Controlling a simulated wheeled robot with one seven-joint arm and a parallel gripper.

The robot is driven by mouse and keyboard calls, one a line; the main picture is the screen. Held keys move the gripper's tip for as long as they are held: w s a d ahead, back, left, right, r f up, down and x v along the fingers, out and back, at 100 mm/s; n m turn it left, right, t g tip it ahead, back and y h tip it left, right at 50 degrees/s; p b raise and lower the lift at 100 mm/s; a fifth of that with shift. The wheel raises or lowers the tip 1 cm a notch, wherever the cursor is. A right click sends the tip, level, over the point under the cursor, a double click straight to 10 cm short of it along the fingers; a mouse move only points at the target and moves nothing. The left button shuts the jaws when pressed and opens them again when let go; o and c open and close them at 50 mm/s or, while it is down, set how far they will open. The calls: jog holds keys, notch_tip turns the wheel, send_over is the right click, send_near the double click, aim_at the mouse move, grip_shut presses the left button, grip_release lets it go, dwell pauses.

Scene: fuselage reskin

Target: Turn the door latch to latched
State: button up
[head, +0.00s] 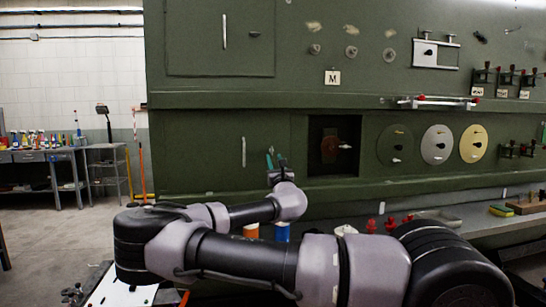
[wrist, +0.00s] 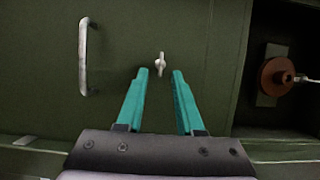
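The door latch (wrist: 160,63) is a small silver turn-knob on a dark green panel, its longer part standing roughly upright in the wrist view. The door's silver bar handle (wrist: 84,56) is to its left. My gripper (wrist: 160,72) has two teal fingers, open and apart, with the latch showing between and just beyond the fingertips. I cannot tell whether either finger touches it. In the head view my gripper (head: 275,159) is in front of the lower door, right of its handle (head: 243,152), and I cannot make out the latch there.
Right of the door is a dark recess (head: 323,168) with a brown round fitting (wrist: 278,77). Several discs (head: 437,145) follow farther right. An upper door (head: 221,38) has its own handle. A ledge (head: 345,188) runs below, with red-topped items (head: 390,224) near my arm.

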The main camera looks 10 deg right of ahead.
aim_at(272, 153)
jog(key=shift+x, duration=1.7)
grip_shut()
